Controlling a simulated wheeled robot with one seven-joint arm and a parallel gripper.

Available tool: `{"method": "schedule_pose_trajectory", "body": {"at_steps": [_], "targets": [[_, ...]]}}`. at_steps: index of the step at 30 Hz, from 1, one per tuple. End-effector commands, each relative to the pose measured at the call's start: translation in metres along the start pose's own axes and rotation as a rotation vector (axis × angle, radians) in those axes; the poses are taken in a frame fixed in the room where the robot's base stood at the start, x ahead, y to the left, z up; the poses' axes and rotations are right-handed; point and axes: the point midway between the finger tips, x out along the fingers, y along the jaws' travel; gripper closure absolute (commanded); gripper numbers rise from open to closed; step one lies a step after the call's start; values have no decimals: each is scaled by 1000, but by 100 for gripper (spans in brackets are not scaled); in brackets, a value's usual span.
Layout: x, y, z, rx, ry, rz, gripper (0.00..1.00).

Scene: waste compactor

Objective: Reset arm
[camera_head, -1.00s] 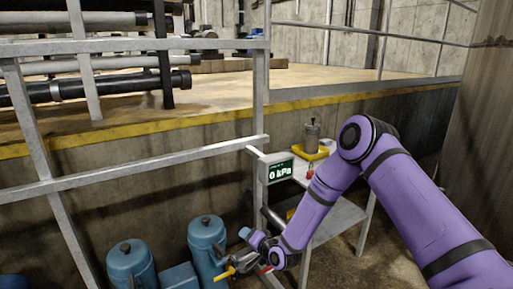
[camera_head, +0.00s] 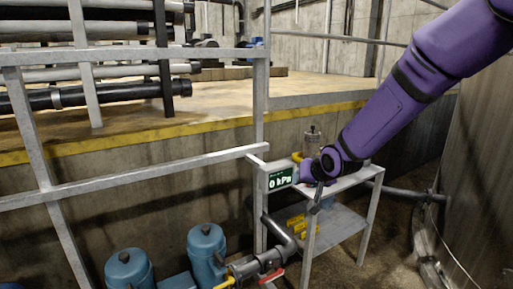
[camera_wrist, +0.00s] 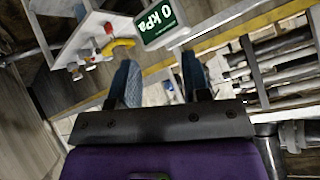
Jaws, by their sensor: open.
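My purple arm reaches in from the upper right in the head view. My gripper (camera_head: 317,197) is in front of the grey metal table, just right of the pressure display (camera_head: 280,179). In the wrist view my gripper (camera_wrist: 161,78) has its two blue-grey fingers spread wide apart, with nothing between them. The display, reading 0 kPa, also shows in the wrist view (camera_wrist: 160,18), beyond the fingertips. The arm partly hides the tabletop.
Blue tanks (camera_head: 206,250) stand at lower left near a pipe with a red-handled valve (camera_head: 272,277). Grey railings (camera_head: 180,163) cross the left side. A large metal wall (camera_head: 485,170) bounds the right.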

Motion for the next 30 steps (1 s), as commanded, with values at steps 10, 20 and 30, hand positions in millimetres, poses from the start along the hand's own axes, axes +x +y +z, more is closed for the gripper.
{"method": "schedule_pose_trajectory", "body": {"at_steps": [10,20,30], "targets": [[-129,31,-8,-65,-65,163,56],[-245,54,22,-78,-150,267,56],[-347,66,84,-67,-251,305,56]]}}
